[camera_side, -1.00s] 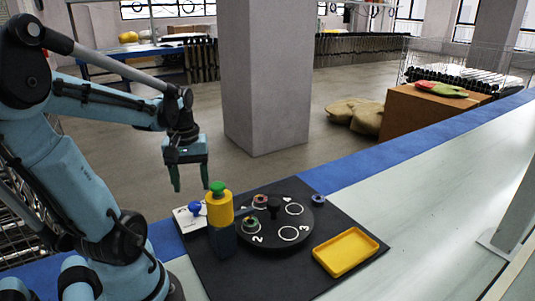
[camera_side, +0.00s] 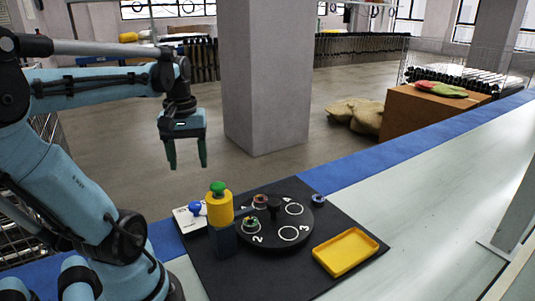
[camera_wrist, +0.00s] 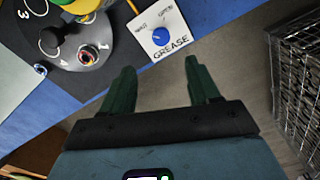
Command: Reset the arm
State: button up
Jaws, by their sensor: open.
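My gripper (camera_side: 187,152) is open and empty, with its green fingers pointing down. It hangs in the air above and to the left of the black mat (camera_side: 210,272), apart from everything. In the wrist view its two green fingers (camera_wrist: 158,92) are spread, with only floor and the blue table edge between and beyond them. The round black turntable (camera_side: 272,240) with numbered white circles stands on the mat. Small ringed parts sit on it at the spot marked 1 (camera_wrist: 88,55) and near the spot marked 2 (camera_side: 250,222).
An empty yellow tray (camera_side: 345,252) and a small blue ring (camera_side: 319,199) lie right. A column (camera_side: 266,80) stands behind.

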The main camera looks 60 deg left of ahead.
jog(key=w+d+f+m+t, duration=0.1)
jog(key=w+d+m+t, duration=0.2)
jog(key=d, duration=0.6)
jog(key=w+d+f+m+t, duration=0.2)
jog(key=w+d+m+t, duration=0.2)
jog(key=w+d+m, duration=0.4)
jog(key=d+m, duration=0.2)
jog(key=shift+f+m, duration=0.2)
jog(key=shift+m, duration=0.1)
jog(key=shift+w, duration=0.1)
